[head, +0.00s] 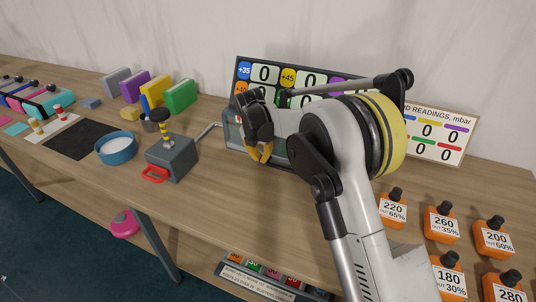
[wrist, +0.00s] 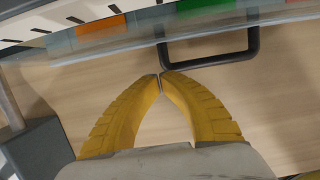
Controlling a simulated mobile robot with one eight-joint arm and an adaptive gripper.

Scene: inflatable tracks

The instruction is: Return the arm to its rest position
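My gripper (head: 262,155) is in front of the scoreboard, over the middle of the wooden table. In the wrist view its two yellow fingers (wrist: 160,78) meet at the tips, with bare table visible between them and nothing held. My white and grey arm reaches in from the lower right of the head view, its joint bent above the table. It hides part of the scoreboard and the board behind it.
The black-framed scoreboard (head: 264,73) stands behind my gripper. To the left are a grey box with a red handle (head: 173,159) and a blue bowl (head: 116,149). A dark bar handle (wrist: 210,61) lies beyond my fingertips.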

